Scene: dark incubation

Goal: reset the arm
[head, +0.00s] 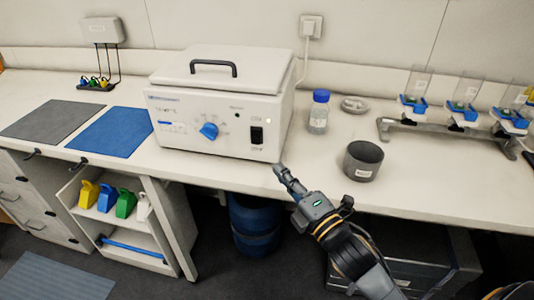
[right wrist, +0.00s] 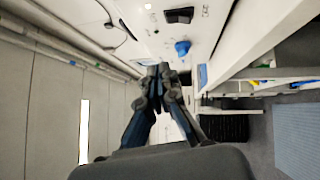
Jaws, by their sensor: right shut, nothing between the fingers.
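My right gripper (head: 281,170) is at the front edge of the bench, just in front of the lower right corner of a white lidded box-shaped device. It is shut with nothing between its fingers. In the right wrist view its fingertips (right wrist: 160,70) are together, and the device's blue knob (right wrist: 182,47) and dark switch (right wrist: 179,15) show beyond them. The white device (head: 220,100) stands on the bench with its lid down and a dark handle on top. Its blue knob also shows in the head view (head: 209,131). My left gripper is not in view.
On the white bench (head: 230,173), a dark grey cup (head: 363,161) and a blue-capped bottle (head: 319,112) stand right of the device. A metal rack (head: 450,127) with blue holders is farther right. Blue (head: 111,132) and grey (head: 47,119) mats lie left. A blue bin (head: 256,225) stands below.

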